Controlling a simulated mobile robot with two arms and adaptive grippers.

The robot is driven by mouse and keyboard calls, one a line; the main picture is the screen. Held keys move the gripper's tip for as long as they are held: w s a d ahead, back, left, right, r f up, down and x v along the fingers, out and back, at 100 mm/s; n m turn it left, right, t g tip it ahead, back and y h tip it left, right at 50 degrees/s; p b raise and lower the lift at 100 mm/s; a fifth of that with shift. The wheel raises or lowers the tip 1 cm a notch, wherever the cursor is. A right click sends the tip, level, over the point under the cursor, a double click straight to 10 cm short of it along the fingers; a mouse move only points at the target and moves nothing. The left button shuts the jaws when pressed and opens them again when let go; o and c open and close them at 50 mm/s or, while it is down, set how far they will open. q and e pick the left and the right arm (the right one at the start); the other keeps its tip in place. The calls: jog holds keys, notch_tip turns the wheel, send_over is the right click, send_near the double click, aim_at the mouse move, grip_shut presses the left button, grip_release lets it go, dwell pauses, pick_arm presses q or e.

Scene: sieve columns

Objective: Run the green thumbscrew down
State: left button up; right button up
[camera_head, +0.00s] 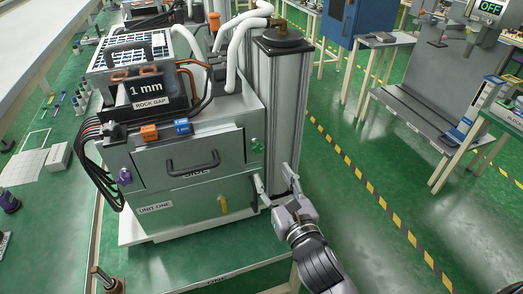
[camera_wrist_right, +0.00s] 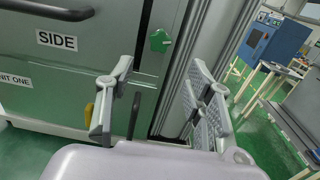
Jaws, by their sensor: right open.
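The green thumbscrew (camera_head: 257,145) sits on the upper right edge of the grey cabinet's front. In the right wrist view the green thumbscrew (camera_wrist_right: 159,41) shows beyond and between my fingertips, apart from both. My right gripper (camera_head: 275,180) is open and empty in front of the cabinet's right side, a little below and right of the green thumbscrew. In the right wrist view its two fingers (camera_wrist_right: 160,75) stand wide apart. My left gripper is not in view.
A purple thumbscrew (camera_head: 124,176) and a yellow one (camera_head: 222,205) are on the same cabinet (camera_head: 215,145). A drawer handle (camera_head: 193,163) juts out left of the green thumbscrew. A metal column (camera_head: 286,110) stands close on the right. Open green floor (camera_head: 400,240) lies further right.

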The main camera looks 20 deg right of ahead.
aim_at(258, 151)
jog(key=w+p, duration=0.1)
jog(key=w, duration=0.6)
jog(key=shift+w+a+r+p, duration=0.1)
jog(key=shift+w+a+p, duration=0.1)
jog(key=shift+w+p, duration=0.15)
jog(key=shift+w, duration=0.5)
jog(key=shift+c, duration=0.5)
grip_shut()
jog(key=shift+m, duration=0.3)
